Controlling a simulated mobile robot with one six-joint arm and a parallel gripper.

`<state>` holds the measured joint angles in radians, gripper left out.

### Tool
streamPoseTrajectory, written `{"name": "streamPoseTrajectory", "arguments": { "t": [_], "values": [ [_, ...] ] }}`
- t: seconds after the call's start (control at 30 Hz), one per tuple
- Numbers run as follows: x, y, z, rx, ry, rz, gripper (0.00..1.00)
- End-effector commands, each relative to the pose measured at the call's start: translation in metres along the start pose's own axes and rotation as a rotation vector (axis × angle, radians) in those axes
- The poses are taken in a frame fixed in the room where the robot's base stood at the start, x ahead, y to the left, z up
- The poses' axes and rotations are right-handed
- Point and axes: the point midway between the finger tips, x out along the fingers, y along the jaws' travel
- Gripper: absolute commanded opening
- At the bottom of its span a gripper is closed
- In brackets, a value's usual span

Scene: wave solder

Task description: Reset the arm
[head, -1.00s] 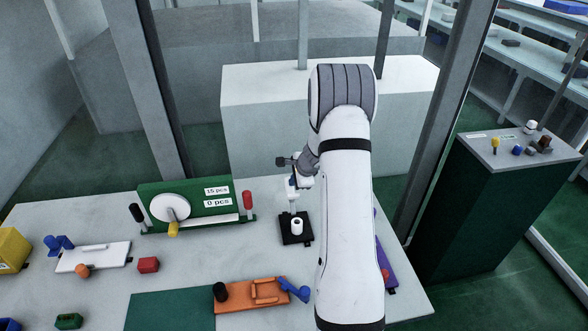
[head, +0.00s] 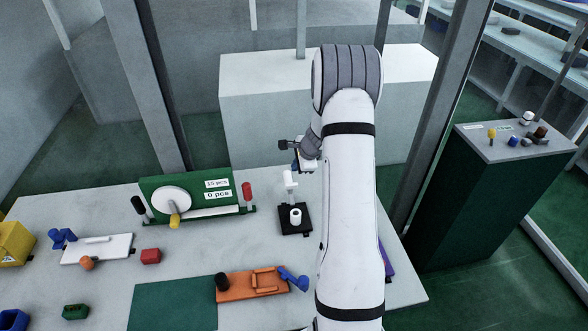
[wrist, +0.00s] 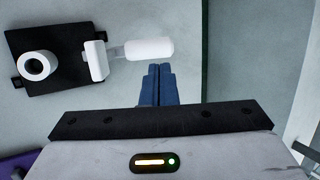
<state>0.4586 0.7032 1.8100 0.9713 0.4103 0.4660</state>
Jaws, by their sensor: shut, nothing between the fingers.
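My gripper (wrist: 159,84) shows in the wrist view with its two blue fingers together, shut and empty. It is above the table, close to the white handle (wrist: 150,48) of a small black-based fixture (wrist: 62,78). In the picture they look near each other, but I cannot tell the gap in depth. In the head view the black-based fixture (head: 296,228), with a white ring and an upright white lever (head: 290,181), stands on the table left of my arm. My gripper (head: 296,168) is small there and partly hidden behind my wrist.
The green counter fixture (head: 205,192) and orange fixture (head: 252,284) stand on the white table (head: 110,215). A purple item (head: 386,265) is partly hidden behind my arm. A dark green cabinet (head: 460,215) stands right.

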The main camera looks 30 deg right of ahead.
Motion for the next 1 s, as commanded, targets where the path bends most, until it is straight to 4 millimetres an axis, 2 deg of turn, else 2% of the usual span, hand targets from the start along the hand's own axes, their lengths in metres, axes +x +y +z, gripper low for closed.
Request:
{"name": "streamPoseTrajectory", "arguments": {
  "t": [0.1,0.33,0.5,0.73,0.87,1.0],
  "values": [
    [-0.029,-0.004,-0.002,-0.002,0.002,-0.007,0.00],
    [-0.072,-0.007,-0.001,-0.001,0.002,-0.005,0.00],
    [-0.088,-0.008,-0.001,0.000,0.001,-0.003,0.00],
    [-0.093,-0.008,0.001,-0.006,-0.001,0.000,0.00],
    [-0.108,-0.005,0.023,-0.095,-0.008,0.008,0.00],
    [-0.144,0.012,0.074,-0.327,-0.026,0.035,0.00]
  ]
}}
